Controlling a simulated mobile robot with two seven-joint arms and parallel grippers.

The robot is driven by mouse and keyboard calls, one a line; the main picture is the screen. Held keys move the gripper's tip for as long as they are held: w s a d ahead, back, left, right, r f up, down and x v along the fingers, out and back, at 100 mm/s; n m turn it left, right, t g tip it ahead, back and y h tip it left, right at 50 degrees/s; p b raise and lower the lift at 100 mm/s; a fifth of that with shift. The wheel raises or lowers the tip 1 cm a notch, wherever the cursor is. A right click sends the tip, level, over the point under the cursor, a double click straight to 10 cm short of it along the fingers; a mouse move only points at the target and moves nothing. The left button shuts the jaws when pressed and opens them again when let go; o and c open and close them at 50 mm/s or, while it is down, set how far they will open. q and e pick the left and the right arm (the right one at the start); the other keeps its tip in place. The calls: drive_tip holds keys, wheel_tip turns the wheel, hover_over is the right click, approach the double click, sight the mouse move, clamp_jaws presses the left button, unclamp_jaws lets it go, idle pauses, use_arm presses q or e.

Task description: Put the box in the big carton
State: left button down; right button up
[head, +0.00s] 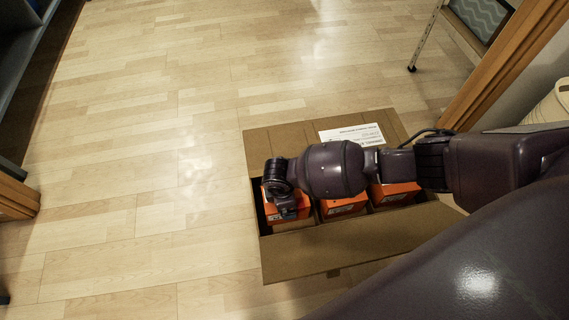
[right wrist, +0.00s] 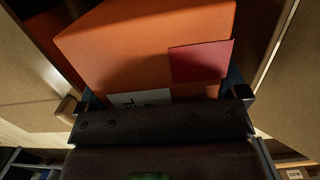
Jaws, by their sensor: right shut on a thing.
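The big carton (head: 340,252) stands on the floor with its flaps folded out. An orange box (head: 293,224) is in its left end, under my right gripper (head: 286,208). My right arm reaches in from the right across the carton. In the right wrist view, my right gripper (right wrist: 160,100) is shut on this orange box (right wrist: 135,50), which has a red patch and a white label. The gripper hides part of the box, and whether it rests on the carton floor cannot be told. My left gripper is not in view.
Two more orange boxes sit in the carton, one in the middle (head: 343,205) and one at the right (head: 398,194), partly hidden by my arm. A white label (head: 352,133) lies on the back flap. Wooden floor (head: 140,150) left of the carton is clear.

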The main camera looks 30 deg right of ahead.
drive_tip(key=f+b, duration=0.1)
drive_tip(key=f, duration=0.2)
drive_tip(key=shift+s+f, duration=0.1)
drive_tip(key=shift+s, duration=0.1)
drive_tip(key=shift+f, duration=0.4)
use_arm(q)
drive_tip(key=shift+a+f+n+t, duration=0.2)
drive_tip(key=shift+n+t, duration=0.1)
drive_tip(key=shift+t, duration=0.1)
use_arm(e)
drive_tip(key=shift+w, duration=0.2)
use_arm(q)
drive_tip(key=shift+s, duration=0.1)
use_arm(e)
drive_tip(key=shift+r, duration=0.15)
drive_tip(key=shift+f+b, duration=0.3)
drive_tip(key=o, duration=0.8)
drive_tip(key=shift+r, duration=0.1)
drive_tip(key=shift+r, duration=0.1)
